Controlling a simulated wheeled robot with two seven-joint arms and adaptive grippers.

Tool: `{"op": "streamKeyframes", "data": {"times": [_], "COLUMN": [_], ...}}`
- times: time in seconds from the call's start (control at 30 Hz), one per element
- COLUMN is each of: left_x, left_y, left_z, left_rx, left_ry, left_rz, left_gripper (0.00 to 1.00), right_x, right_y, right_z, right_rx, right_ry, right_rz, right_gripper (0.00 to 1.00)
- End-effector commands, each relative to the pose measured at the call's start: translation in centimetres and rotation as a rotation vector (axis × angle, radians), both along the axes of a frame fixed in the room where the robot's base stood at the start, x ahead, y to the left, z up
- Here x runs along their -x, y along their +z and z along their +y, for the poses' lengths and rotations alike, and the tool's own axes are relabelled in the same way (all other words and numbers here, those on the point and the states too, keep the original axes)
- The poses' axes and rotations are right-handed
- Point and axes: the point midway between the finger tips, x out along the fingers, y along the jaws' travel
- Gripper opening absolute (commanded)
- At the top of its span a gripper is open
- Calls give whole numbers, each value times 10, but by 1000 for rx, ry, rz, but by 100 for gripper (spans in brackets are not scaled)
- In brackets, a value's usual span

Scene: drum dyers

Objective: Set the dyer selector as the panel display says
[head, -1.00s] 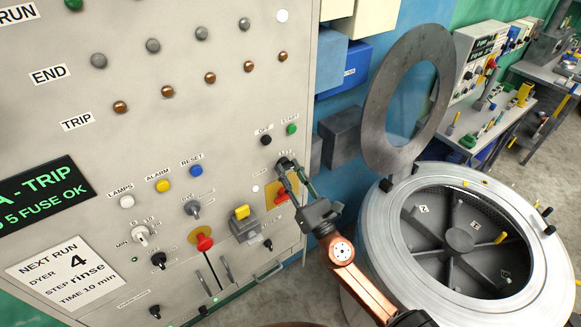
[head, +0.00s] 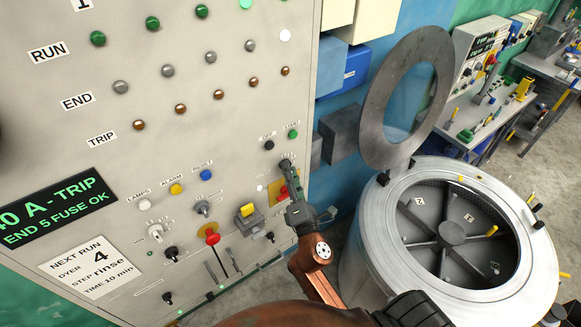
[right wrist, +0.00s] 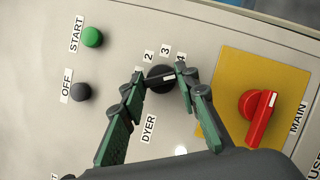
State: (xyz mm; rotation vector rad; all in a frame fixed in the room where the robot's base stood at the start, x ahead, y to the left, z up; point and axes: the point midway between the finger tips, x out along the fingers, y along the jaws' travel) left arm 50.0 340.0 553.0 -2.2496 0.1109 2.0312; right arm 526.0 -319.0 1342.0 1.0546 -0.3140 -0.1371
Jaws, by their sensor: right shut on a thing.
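The dyer selector (right wrist: 160,79) is a small black knob with a white pointer mark, labelled DYER, with 2, 3 and 4 legible around it. Its mark lies toward the right, near the 4 side; the exact setting is unclear behind the fingers. My right gripper (right wrist: 158,82) is shut on the knob, one finger on each side. In the head view the right gripper (head: 287,166) reaches the panel's right part and hides the knob. The card (head: 94,265) reads NEXT RUN, DYER 4, STEP rinse, TIME 10 min. The display (head: 58,207) reads "40 A - TRIP" and "END 5 FUSE OK". My left gripper is not in view.
The red main switch (right wrist: 258,104) on its yellow plate is close beside the gripper. The green START button (right wrist: 93,37) and black OFF button (right wrist: 81,92) are on the other side. The open drum (head: 360,240) stands right of the panel.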

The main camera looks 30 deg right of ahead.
Motion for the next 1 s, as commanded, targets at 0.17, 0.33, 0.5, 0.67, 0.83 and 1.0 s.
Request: {"op": "streamKeyframes", "data": {"times": [0.17,0.33,0.5,0.67,0.83,1.0], "left_x": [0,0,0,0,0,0], "left_y": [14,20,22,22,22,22], "left_z": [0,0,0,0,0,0], "left_rx": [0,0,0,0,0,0], "left_ry": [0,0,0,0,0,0], "left_rz": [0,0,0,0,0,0], "left_gripper": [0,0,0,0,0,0], "right_x": [0,0,0,0,0,0], "right_y": [0,-1,-2,-3,-3,-3], "right_z": [2,2,2,1,1,1], "right_rx": [-98,-153,-178,-183,-183,-183], "right_ry": [3,2,3,2,2,2], "right_rz": [13,18,20,20,20,20], "right_gripper": [4,4,4,4,4,35]}}
